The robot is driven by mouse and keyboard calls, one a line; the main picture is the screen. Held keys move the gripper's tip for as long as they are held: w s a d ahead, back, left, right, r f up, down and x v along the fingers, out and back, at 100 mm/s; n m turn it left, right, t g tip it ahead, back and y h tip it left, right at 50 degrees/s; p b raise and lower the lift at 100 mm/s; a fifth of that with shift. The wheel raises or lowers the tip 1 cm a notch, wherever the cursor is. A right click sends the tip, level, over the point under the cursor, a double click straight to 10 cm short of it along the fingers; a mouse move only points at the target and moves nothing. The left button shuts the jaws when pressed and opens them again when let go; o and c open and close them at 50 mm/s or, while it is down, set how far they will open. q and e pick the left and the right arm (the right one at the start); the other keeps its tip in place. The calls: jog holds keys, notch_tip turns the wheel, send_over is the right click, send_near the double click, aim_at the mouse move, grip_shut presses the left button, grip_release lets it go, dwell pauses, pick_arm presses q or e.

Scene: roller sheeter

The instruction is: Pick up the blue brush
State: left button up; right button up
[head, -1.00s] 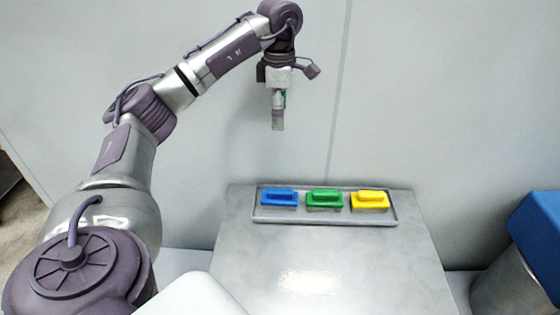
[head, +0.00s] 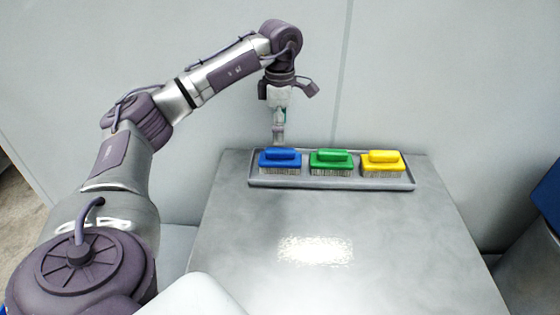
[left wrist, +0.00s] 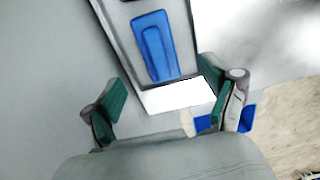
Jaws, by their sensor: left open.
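The blue brush (head: 280,158) lies bristles down at the left end of a grey tray (head: 335,184). In the left wrist view, the blue brush (left wrist: 155,45) shows from above, beyond the fingers. My left gripper (head: 279,137) points down just above and behind the blue brush in the head view. In the left wrist view, my left gripper (left wrist: 164,97) has its green-padded fingers spread wide, with no brush between them. My right gripper is in neither view.
A green brush (head: 331,159) and a yellow brush (head: 382,160) stand beside the blue one in the tray. The metal table (head: 230,225) is clear in front. A wall (head: 430,80) rises behind. A blue object (head: 548,200) is at the right edge.

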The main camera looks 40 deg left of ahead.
aim_at(280, 159)
pick_arm(q)
notch_tip(280, 159, down, 10)
jog(key=shift+w+a+f+p, duration=0.1)
jog(key=shift+p, duration=0.55)
jog(key=c, duration=1.3)
notch_tip(280, 159, up, 10)
jog(key=shift+r+b, duration=0.15)
jog(key=shift+b, duration=0.35)
jog(key=o, duration=0.5)
jog(key=c, duration=0.3)
